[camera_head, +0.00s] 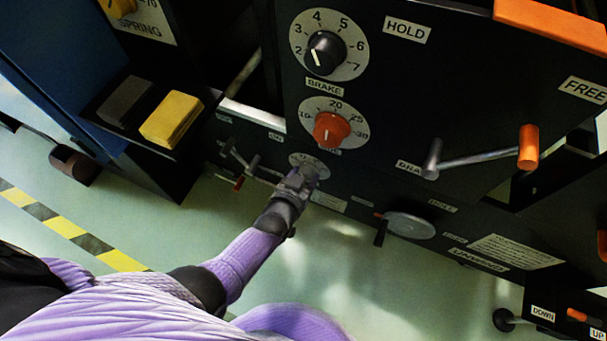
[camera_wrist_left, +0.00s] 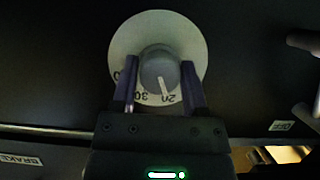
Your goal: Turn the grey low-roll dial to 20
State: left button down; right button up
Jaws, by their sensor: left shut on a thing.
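The grey low-roll dial (camera_wrist_left: 157,66) is a round knob on a pale numbered plate (camera_wrist_left: 157,20) in the left wrist view. Its white pointer line aims down in that picture, at or very near the mark that reads 20; a 30 shows to its left. My left gripper (camera_wrist_left: 160,70) has one finger on each side of the knob and is shut on it. In the head view my left gripper (camera_head: 306,174) reaches the low dial, and only part of the dial's plate (camera_head: 298,158) shows past it. My right gripper is not in view.
Above stand the red-orange dial (camera_head: 332,129) and the black brake dial (camera_head: 325,53). A crank with an orange handle (camera_head: 528,147) sticks out at the right. A small lever (camera_head: 240,160) is close left of my gripper, and a grey disc (camera_head: 410,226) lies lower right.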

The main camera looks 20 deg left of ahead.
pick_arm(q)
jog(key=shift+w+r, duration=0.15)
jog(key=shift+c, duration=0.7)
grip_release()
jog(key=p+v, duration=0.6)
jog(key=v, duration=0.3)
jog(key=shift+s, duration=0.45)
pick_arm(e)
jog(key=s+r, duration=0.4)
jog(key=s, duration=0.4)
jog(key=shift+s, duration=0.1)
